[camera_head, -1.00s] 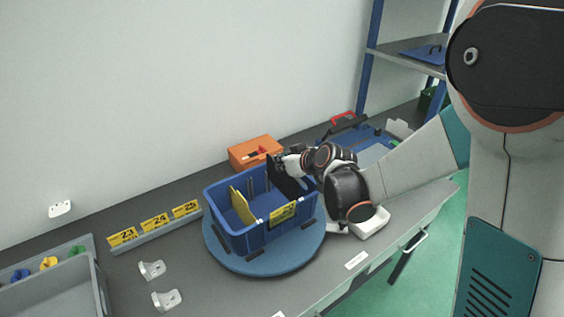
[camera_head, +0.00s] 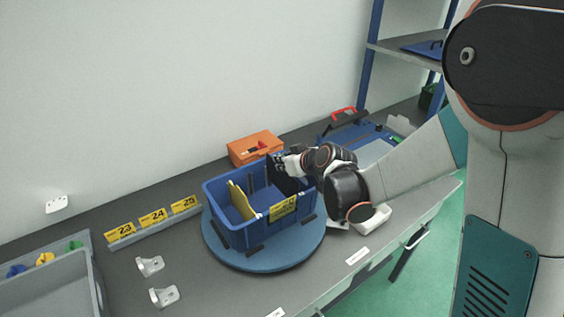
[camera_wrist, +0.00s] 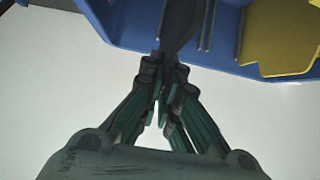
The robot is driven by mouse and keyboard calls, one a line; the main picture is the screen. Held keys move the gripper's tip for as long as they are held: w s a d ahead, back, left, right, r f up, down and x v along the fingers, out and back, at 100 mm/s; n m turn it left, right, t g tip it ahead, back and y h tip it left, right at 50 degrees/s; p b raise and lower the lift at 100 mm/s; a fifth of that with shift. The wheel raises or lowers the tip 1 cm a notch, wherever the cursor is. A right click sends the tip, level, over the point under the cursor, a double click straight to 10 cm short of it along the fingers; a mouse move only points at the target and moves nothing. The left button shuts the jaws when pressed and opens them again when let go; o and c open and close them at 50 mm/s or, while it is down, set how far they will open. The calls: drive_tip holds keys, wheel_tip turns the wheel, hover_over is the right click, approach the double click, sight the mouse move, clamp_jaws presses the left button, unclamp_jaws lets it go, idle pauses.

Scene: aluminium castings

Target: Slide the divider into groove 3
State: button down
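A blue crate (camera_head: 235,230) stands on a round blue turntable (camera_head: 225,258), with a yellow label on its front wall. A yellow divider (camera_head: 241,203) stands upright inside its left part; in the wrist view it is at the top right (camera_wrist: 280,40). A black divider (camera_head: 283,180) is upright at the crate's right part, its lower part hidden by the crate wall. My gripper (camera_head: 289,165) is shut on its edge; the wrist view shows the fingertips (camera_wrist: 170,65) closed on the dark plate (camera_wrist: 181,25). Thin ribs show on the inner wall. Groove numbers cannot be read.
An orange box (camera_head: 255,147) stands behind the crate. A strip with yellow number labels (camera_head: 153,218) and two metal brackets (camera_head: 150,265) lie to the left. A grey tray (camera_head: 50,290) is at far left. A blue case (camera_head: 350,135) is at the back right.

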sight(282, 173)
drive_tip(key=shift+f+b, duration=1.85)
drive_tip(key=shift+f, duration=0.35)
drive_tip(key=c, duration=1.7)
unclamp_jaws()
drive_tip(key=v, duration=1.2)
drive_tip(key=s+d+r+m+h, duration=0.1)
drive_tip(key=s+d+m+h, duration=0.1)
drive_tip(key=s+d, duration=0.2)
drive_tip(key=s+d+r+m+g+h, duration=0.1)
drive_tip(key=s+d, duration=0.4)
drive_tip(key=s, duration=0.6)
drive_tip(key=s+d+r+m+g+h, duration=0.1)
drive_tip(key=s+d+m+h, duration=0.2)
drive_tip(key=s+d, duration=0.2)
drive_tip(key=shift+s+r+m, duration=0.1)
drive_tip(key=shift+s+m, duration=0.1)
drive_tip(key=shift+s, duration=0.5)
drive_tip(key=shift+s+r+m, duration=0.15)
drive_tip(key=shift+s+m, duration=0.05)
drive_tip(key=shift+s, duration=0.45)
